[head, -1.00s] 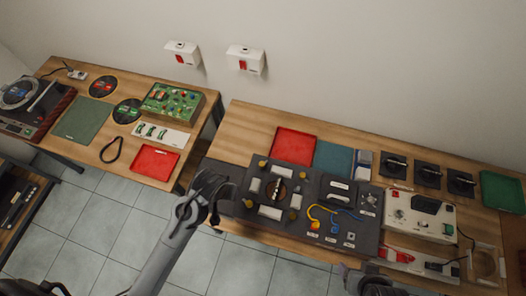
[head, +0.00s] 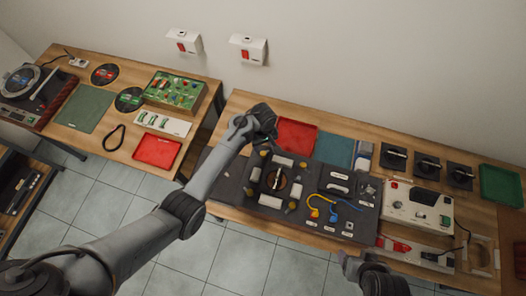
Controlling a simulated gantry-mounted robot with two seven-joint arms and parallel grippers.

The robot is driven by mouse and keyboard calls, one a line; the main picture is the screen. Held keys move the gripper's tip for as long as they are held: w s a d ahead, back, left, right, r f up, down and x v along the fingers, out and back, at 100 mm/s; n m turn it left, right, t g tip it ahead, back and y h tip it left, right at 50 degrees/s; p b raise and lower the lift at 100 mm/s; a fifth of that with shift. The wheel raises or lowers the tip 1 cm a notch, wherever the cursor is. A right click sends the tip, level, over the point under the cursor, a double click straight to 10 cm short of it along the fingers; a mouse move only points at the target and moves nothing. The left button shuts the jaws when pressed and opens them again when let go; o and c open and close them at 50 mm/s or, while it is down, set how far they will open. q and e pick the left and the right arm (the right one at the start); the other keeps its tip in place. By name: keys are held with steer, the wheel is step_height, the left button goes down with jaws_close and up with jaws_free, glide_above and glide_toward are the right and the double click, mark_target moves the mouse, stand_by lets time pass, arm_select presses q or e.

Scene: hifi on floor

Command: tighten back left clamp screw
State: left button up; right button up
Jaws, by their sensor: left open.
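A dark clamping fixture (head: 274,181) with brass-coloured knobs at its corners sits on a dark grey mat on the right-hand bench. The back left clamp screw (head: 264,154) is a small brass knob, partly close under my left gripper in the picture. My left gripper (head: 265,122) is open and empty, behind and above this knob, apart from it as far as I can tell. My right gripper (head: 362,266) is low at the bottom edge, in front of the bench; its jaws are too unclear to read.
A red tray (head: 297,136) lies just behind the fixture, beside my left gripper. A blue-green mat (head: 334,150) lies to its right. Yellow and blue cables (head: 322,208) and small parts lie right of the fixture. A white control box (head: 417,204) stands further right.

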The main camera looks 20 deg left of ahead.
mark_target(263, 153)
arm_select(q)
step_height(263, 153, down, 7)
steer(key=shift+f+b, duration=0.2)
steer(key=shift+b, duration=0.35)
jaws_close()
